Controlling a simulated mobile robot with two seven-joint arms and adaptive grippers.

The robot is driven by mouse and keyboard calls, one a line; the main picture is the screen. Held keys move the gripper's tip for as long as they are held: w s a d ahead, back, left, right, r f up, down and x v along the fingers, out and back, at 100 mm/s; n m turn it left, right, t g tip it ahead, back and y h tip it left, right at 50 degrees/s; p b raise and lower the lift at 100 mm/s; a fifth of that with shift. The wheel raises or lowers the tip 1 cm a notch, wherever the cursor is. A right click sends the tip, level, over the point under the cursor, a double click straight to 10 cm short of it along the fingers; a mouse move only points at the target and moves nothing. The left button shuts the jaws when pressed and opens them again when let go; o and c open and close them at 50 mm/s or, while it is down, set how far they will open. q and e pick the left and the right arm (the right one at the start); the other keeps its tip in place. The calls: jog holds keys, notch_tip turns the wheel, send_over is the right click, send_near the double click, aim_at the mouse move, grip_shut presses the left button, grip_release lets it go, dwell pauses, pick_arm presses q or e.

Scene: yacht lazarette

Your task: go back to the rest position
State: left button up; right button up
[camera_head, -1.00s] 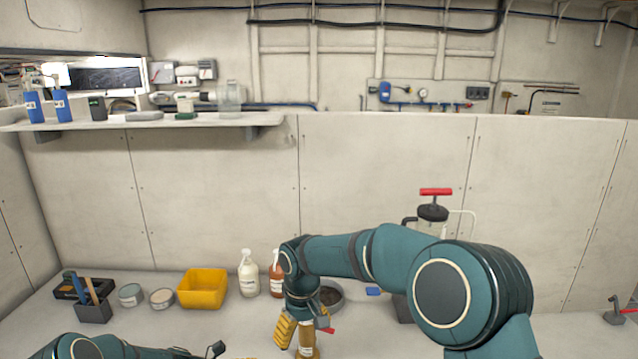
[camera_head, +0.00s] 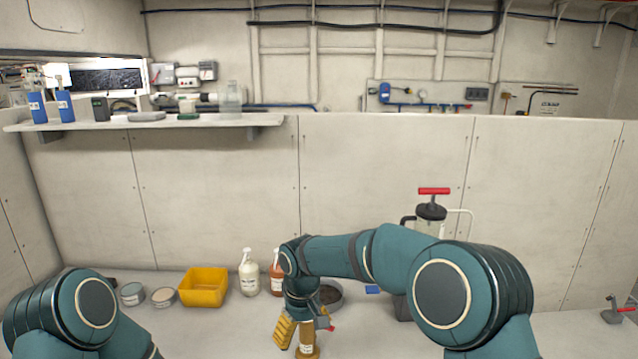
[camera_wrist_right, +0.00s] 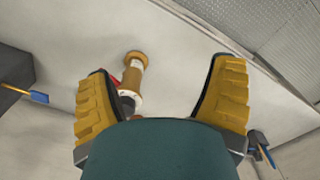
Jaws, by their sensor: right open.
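My right gripper (camera_head: 300,330) points down over the bench in the head view, and its yellow fingers stand apart. In the right wrist view its two yellow fingers (camera_wrist_right: 163,105) are wide open with nothing between their tips. An amber cylinder with a white label (camera_head: 307,338) stands beside the right gripper in the head view. It also shows beyond the fingers in the right wrist view (camera_wrist_right: 133,75), apart from them. My left arm is at the lower left of the head view, bent, and its gripper is outside the picture.
A yellow bin (camera_head: 203,288), a white pump bottle (camera_head: 248,275), an orange-brown bottle (camera_head: 277,280) and round tins (camera_head: 132,294) stand along the back of the bench. A pump container with a red handle (camera_head: 432,215) stands behind my right arm. A shelf (camera_head: 200,122) runs along the upper left.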

jog(key=s+d+f+m+y, duration=0.2)
jog(key=s+d+f, duration=0.15)
jog(key=f, duration=0.45)
jog(key=s+d+f+m+y, duration=0.1)
jog(key=s+d+f+y, duration=0.15)
jog(key=s+f, duration=0.4)
jog(key=s+d+f+m+t, duration=0.2)
jog(key=s+d+f+m, duration=0.5)
jog(key=s, duration=0.5)
pick_arm(q)
notch_tip(320, 180, down, 7)
jog(key=s+d+m+t+b, duration=0.1)
jog(key=s+m+b, duration=0.1)
jog(key=b, duration=0.6)
jog(key=shift+s, duration=0.45)
pick_arm(e)
notch_tip(320, 180, down, 9)
jog(key=s, duration=0.1)
jog(key=shift+d+f+n, duration=0.15)
jog(key=shift+d+n, duration=0.2)
jog(key=shift+n, duration=0.05)
pick_arm(q)
jog(key=shift+f, duration=0.1)
pick_arm(e)
jog(key=shift+h, duration=0.25)
